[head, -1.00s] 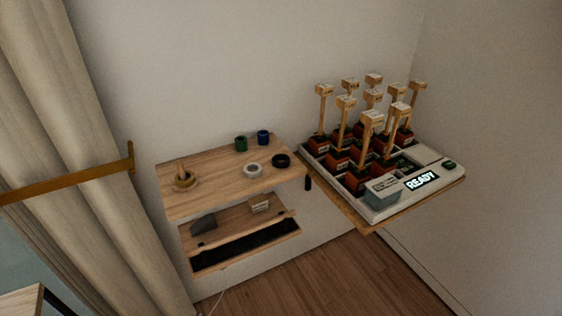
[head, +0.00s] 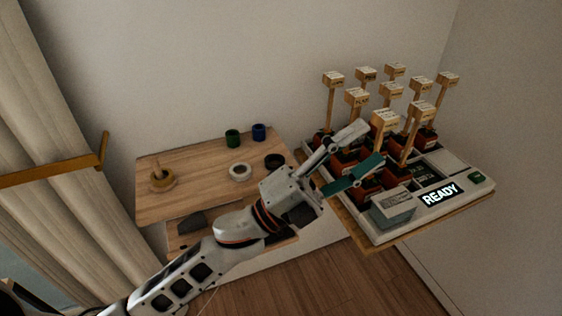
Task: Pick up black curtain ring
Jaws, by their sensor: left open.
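The black curtain ring (head: 274,160) lies flat near the right end of the wooden shelf top (head: 200,160), beside a white ring (head: 240,171). Its lower right edge is close to my left gripper's body in the picture. My left gripper (head: 367,147) is open and empty. Its fingers point up and right, past the shelf's right end, and overlap the game board in the picture. I cannot tell how high it is above the board. My right gripper is not in view.
A green cup (head: 232,138) and a blue cup (head: 259,132) stand at the back of the shelf top. A tan ring holder (head: 161,179) with a peg is at its left. The white board (head: 452,213) with several tall wooden mallets (head: 384,122) stands right. A curtain hangs left.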

